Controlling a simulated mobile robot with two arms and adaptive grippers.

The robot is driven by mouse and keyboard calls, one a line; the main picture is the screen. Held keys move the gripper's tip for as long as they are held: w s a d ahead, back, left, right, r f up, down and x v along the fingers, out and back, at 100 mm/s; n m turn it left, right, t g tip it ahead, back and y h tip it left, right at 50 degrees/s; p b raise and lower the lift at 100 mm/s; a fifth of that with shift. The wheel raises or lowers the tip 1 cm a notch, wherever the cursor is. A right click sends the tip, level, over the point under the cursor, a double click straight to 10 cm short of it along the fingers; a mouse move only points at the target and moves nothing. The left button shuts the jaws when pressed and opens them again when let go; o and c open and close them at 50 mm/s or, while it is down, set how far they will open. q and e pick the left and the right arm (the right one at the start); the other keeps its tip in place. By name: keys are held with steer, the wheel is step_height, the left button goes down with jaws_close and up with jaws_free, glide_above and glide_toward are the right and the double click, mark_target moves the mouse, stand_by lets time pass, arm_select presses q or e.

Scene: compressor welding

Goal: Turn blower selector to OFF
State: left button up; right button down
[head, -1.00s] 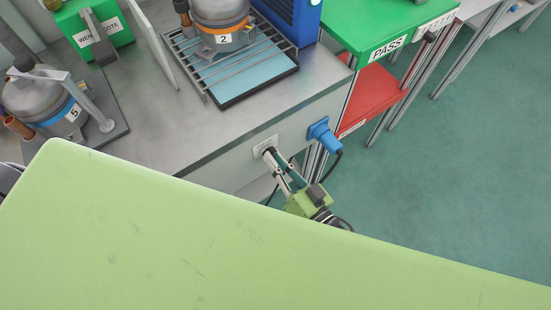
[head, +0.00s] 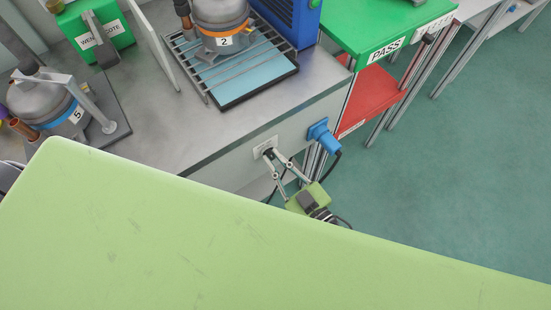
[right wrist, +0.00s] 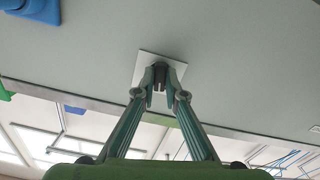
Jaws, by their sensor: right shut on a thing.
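The blower selector is a dark knob (right wrist: 160,72) on a small pale square plate (right wrist: 146,66), set in the grey front panel of the bench. In the head view the plate (head: 262,143) is left of a blue plug. My right gripper (head: 269,154) has its fingertips at the knob. In the right wrist view, my right gripper (right wrist: 161,88) is shut with its two fingertips on either side of the knob. The fingers hide much of the knob and the plate's markings, so its pointing direction is unclear. My left gripper is not in view.
The blue plug (head: 323,136) with a dark cable sits close right of the selector. The steel bench (head: 150,135) holds compressors (head: 220,18) and a green box (head: 98,30). A green PASS table (head: 375,22) and red shelf (head: 378,95) stand right. Floor is clear at right.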

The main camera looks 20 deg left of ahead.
steer(key=shift+n, duration=1.6)
steer(key=shift+f, duration=0.1)
steer(key=c, duration=2.1)
jaws_free()
steer(key=shift+d, duration=0.1)
steer(key=v, duration=1.2)
